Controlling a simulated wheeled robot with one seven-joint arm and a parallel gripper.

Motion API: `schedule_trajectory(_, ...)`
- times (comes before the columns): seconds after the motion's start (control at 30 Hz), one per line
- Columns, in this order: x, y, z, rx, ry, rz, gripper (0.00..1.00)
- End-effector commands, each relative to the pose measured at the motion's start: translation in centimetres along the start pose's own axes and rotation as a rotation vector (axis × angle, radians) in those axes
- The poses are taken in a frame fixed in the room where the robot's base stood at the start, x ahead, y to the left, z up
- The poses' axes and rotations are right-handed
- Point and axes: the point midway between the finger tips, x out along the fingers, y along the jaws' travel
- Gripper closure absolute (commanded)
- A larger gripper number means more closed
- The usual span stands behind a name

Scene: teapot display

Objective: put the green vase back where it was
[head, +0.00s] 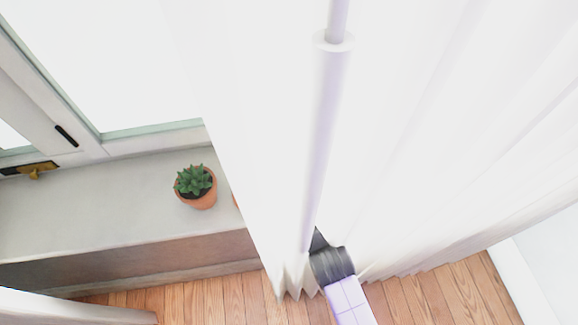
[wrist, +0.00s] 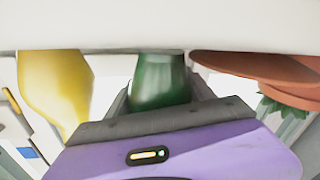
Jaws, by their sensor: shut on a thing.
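The green vase (wrist: 158,82) shows in the wrist view, dark and glossy, between the two fingers of my gripper (wrist: 160,95), which is shut on it. The wrist picture looks upside down. The vase's end meets the edge of a pale surface (wrist: 150,30) across the top; I cannot tell whether it rests on it or is just apart from it. In the head view my gripper (head: 331,262) reaches in at the white curtain, with its fingers and the vase hidden.
A yellow vase (wrist: 56,85) stands left of the green one in the wrist view, a terracotta pot (wrist: 265,68) right. A potted succulent (head: 195,187) stands on the grey sill (head: 100,210). The white curtain (head: 430,130) covers much of the head view. The sill's left part is clear.

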Motion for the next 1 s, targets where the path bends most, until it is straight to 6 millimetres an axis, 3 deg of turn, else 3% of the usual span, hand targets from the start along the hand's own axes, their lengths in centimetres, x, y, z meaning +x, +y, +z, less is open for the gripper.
schedule_trajectory(0.1,0.04,-0.23,1.02,-0.001,0.002,0.001,1.00)
schedule_trajectory(0.43,0.03,-0.37,1.30,0.000,0.003,0.001,1.00)
schedule_trajectory(0.47,0.00,-0.39,1.39,0.000,0.001,0.000,0.36)
schedule_trajectory(0.57,0.00,-0.36,1.29,0.000,0.001,0.000,0.16)
schedule_trajectory(1.0,-0.48,-0.34,1.09,0.000,-0.001,-0.001,0.16)
